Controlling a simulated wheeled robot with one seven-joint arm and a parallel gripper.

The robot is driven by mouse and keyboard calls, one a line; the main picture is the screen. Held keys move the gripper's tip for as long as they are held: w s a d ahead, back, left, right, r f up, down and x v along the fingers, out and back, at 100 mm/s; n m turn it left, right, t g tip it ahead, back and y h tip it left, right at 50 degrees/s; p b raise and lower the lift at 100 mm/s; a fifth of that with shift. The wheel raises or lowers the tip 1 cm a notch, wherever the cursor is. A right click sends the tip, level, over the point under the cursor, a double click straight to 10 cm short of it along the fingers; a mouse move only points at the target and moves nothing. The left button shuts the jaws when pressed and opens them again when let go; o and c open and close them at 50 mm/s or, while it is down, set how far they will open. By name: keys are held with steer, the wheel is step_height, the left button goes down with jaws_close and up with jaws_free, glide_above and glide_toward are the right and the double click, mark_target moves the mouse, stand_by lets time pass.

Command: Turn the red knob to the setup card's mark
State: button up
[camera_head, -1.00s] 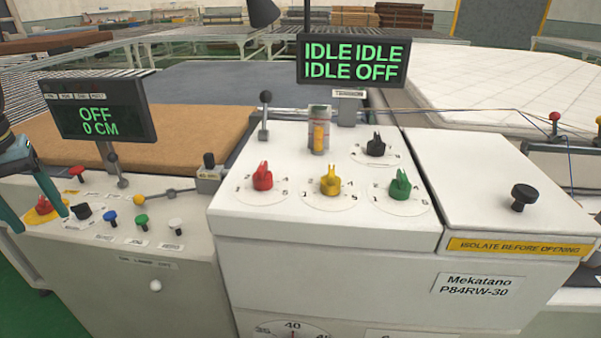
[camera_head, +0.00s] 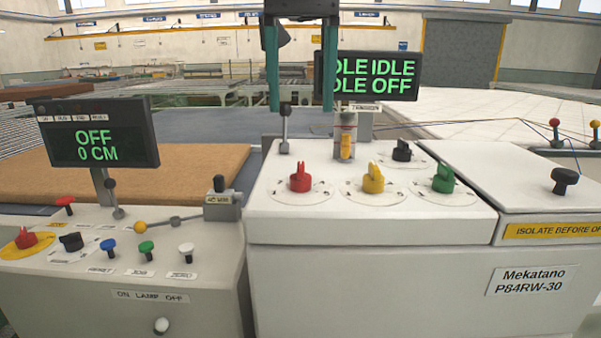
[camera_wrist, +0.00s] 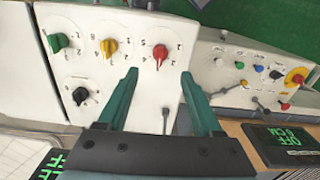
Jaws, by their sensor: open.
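The red knob (camera_head: 300,180) stands on a round numbered dial on the white cabinet top, left of the yellow knob (camera_head: 372,180) and the green knob (camera_head: 443,180). The red knob also shows in the wrist view (camera_wrist: 160,53), beyond and between the fingertips. My gripper (camera_head: 300,105) has two teal fingers, spread apart and empty, above and behind the red knob in the head view. It is open in the wrist view (camera_wrist: 160,85) too and does not touch the knob. I cannot make out a setup card, and the dial numbers are too small to read surely.
A black knob (camera_head: 401,152), a clear tube with a yellow part (camera_head: 345,140) and a lever (camera_head: 285,130) stand behind the red knob. A display (camera_head: 375,76) rises behind them. The left panel has another display (camera_head: 96,132), several small knobs and a red knob on yellow (camera_head: 27,240).

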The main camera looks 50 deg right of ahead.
mark_target(300, 165)
step_height(300, 165, down, 10)
steer(key=shift+f+p, duration=0.1)
steer(key=shift+p, duration=0.2)
jaws_close()
stand_by(0.6)
